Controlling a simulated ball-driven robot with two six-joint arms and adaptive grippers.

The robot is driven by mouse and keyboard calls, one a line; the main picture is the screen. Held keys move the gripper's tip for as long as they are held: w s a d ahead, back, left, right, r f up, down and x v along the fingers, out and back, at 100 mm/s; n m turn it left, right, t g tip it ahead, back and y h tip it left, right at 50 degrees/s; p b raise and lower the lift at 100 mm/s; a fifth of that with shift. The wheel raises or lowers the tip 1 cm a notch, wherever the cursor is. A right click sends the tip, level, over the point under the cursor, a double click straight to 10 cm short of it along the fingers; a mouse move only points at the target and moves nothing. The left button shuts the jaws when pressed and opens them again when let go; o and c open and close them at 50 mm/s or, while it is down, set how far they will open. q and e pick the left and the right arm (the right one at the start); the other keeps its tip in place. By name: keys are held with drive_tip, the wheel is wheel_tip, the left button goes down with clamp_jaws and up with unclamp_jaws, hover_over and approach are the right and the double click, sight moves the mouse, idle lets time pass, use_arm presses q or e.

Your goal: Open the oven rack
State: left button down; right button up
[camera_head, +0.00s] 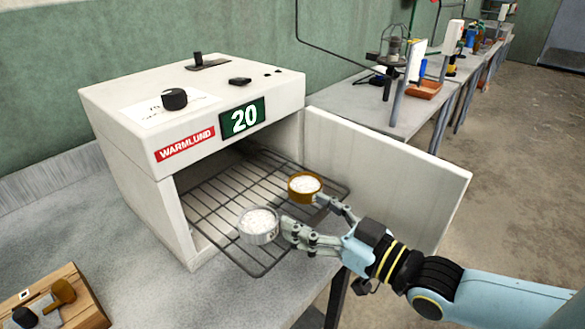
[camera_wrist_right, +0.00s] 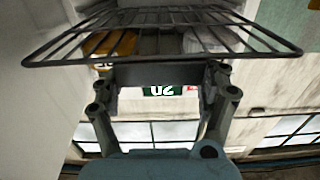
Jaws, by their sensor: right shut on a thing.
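The oven (camera_head: 195,120) is a white box with its door (camera_head: 385,170) swung wide open to the right. The dark wire oven rack (camera_head: 222,200) sticks out of its opening, past the oven front. A silver dish (camera_head: 259,230) and a brown dish (camera_head: 304,187), both with white contents, stand on it. My right gripper (camera_head: 303,214) is at the rack's front edge between the dishes, shut on the rack. In the right wrist view, the rack (camera_wrist_right: 165,12) shows above the fingers (camera_wrist_right: 160,88), with a dark bar between them. My left gripper is not in view.
A wooden box (camera_head: 68,300) with a small mallet lies on the grey bench (camera_head: 150,255) at the front left. The open door stands close beside my right arm. More benches (camera_head: 385,105) with equipment run along the green wall. Bare floor lies right.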

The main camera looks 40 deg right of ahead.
drive_tip(key=shift+s, duration=0.5)
drive_tip(key=o, duration=1.7)
drive_tip(key=s+d, duration=0.1)
drive_tip(key=s, duration=1.1)
